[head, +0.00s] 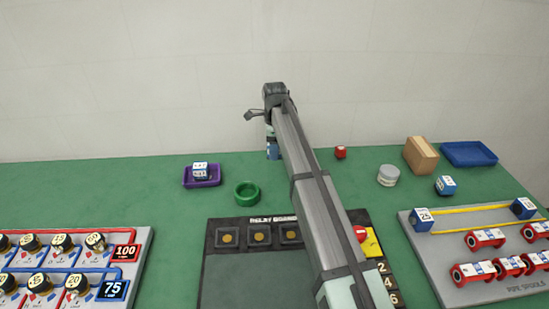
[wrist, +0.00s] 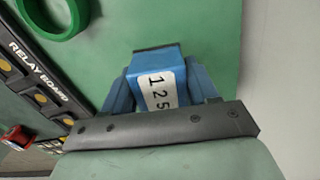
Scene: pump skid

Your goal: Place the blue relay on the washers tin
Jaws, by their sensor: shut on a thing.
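A blue block labelled 125, which I take as the blue relay (wrist: 172,66), is between the blue fingers of my gripper (wrist: 160,84) in the wrist view. My gripper (head: 272,153) is shut on it. In the head view my gripper is at the back of the green table, left of the tin; the block is hard to tell from the fingers there. A round grey tin with a pale lid (head: 388,176), which I take as the washers tin, stands at the back right. No writing on it is legible, and its top looks bare.
A purple tray (head: 187,184) holding a blue-and-white block (head: 201,171) and a green ring (head: 247,195) are to the left. A red cube (head: 341,152), cardboard box (head: 421,155), blue tray (head: 469,154) and blue block (head: 445,185) surround the tin. The relay board (head: 235,276) is in front.

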